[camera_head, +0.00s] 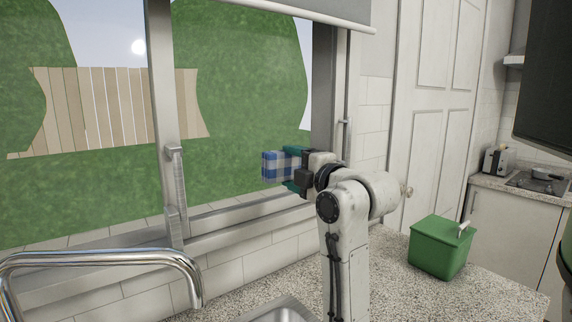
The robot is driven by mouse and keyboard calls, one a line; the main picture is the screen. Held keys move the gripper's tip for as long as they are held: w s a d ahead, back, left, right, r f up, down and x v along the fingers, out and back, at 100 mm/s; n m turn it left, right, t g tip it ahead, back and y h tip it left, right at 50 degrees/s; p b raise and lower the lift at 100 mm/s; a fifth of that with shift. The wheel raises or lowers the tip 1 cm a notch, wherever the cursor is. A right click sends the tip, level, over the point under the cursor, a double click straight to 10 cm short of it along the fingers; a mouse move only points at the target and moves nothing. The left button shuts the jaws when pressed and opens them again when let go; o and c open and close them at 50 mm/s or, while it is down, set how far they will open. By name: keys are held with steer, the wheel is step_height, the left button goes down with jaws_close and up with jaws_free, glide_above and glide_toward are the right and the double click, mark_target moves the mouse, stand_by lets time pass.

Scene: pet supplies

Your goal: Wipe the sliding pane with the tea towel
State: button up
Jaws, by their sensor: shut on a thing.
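The tea towel (276,166) is a small blue-and-white checked block of cloth. My gripper (293,167), with teal fingers, is shut on it. It is held up in front of the right-hand window pane (245,150), at the pane's lower right. I cannot tell whether the cloth touches the glass. The pane has a grey frame and a handle on its left upright. Green hedges and a wooden fence show through the glass. My arm comes up from the counter and hides part of the wall and sill.
A chrome tap (110,259) arches over the sink (282,312) in front of the window. A green lidded bin (440,246) stands on the speckled counter (500,290) at right. A rolled blind (320,10) hangs above. A toaster (498,160) sits on the far counter.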

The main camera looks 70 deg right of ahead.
steer(key=shift+s+a, duration=0.2)
steer(key=shift+s, duration=0.05)
steer(key=shift+s, duration=0.1)
steer(key=shift+v, duration=1.4)
